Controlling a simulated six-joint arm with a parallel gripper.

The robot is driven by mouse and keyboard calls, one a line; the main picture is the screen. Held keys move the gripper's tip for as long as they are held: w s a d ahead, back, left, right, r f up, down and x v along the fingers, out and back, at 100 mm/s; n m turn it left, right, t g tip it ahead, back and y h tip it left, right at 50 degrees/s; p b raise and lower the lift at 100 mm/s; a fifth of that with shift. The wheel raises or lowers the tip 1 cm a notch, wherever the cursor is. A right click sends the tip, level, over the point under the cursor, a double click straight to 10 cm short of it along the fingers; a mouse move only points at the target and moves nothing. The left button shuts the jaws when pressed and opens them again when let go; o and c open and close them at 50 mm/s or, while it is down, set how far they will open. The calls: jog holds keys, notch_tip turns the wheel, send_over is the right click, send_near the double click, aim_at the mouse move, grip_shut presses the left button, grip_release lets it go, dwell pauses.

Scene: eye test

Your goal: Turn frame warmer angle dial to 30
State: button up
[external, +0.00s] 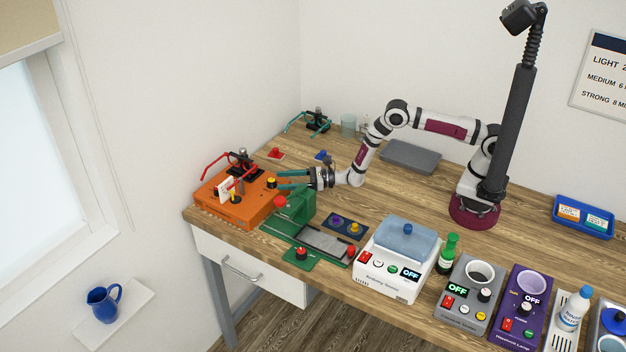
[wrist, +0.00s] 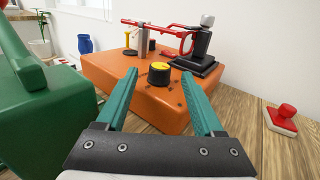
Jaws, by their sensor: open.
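The orange box (external: 238,205), which looks like the frame warmer, stands at the table's left end. Its dial, a black knob with a yellow top (wrist: 159,73), sits on the box's upper face; it also shows in the external view (external: 271,183). Small dark marks lie around the knob, too small to read, so I cannot tell its setting. My gripper (external: 280,180) has teal fingers, open and empty, pointing at the box. In the wrist view the knob shows between and just beyond the fingertips; I see no contact.
On the box stand a red wire frame on a black post (wrist: 194,48) and a yellow-topped peg (wrist: 128,42). A green device (external: 293,209) stands close on the near side. A red stamp (wrist: 283,117) lies to the right in the wrist view, with bare wood around it.

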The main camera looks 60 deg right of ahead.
aim_at(271, 180)
jog(key=v, duration=1.1)
jog(key=w+y, duration=0.1)
jog(key=w+d+n+g+y, duration=0.1)
jog(key=w+n+g+y, duration=0.1)
jog(key=shift+w+d+r, duration=0.15)
jog(key=shift+d+r, duration=0.1)
jog(key=shift+r, duration=0.15)
jog(key=d+n+g, duration=0.1)
jog(key=w+d+n+g+y, duration=0.1)
jog(key=g, duration=0.1)
jog(key=shift+w+d+f+y, duration=0.2)
jog(key=shift+f+y, duration=0.1)
jog(key=shift+f, duration=0.1)
jog(key=shift+n, duration=0.3)
jog(key=x, duration=1.5)
jog(key=shift+a, duration=0.3)
